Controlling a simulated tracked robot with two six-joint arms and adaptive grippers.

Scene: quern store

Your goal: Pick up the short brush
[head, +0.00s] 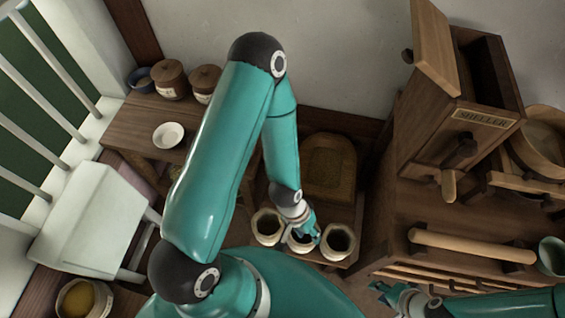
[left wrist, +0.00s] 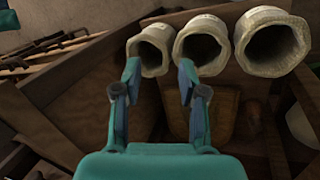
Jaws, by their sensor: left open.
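I cannot make out the short brush for certain in either view. My left gripper (head: 304,240) reaches down over three pale open-mouthed sacks in the head view, close to the middle sack (head: 299,243). In the left wrist view my left gripper (left wrist: 160,72) is open, its two fingers apart with nothing between them. The mouths of the sacks show just beyond the fingertips.
The left sack (head: 266,226) and right sack (head: 338,241) flank the middle one. A sheller (head: 470,110) stands on a wooden bench at right, with several long-handled things (left wrist: 40,52) along its side. A white bowl (head: 168,135) and lidded jars (head: 168,80) stand on a table at left.

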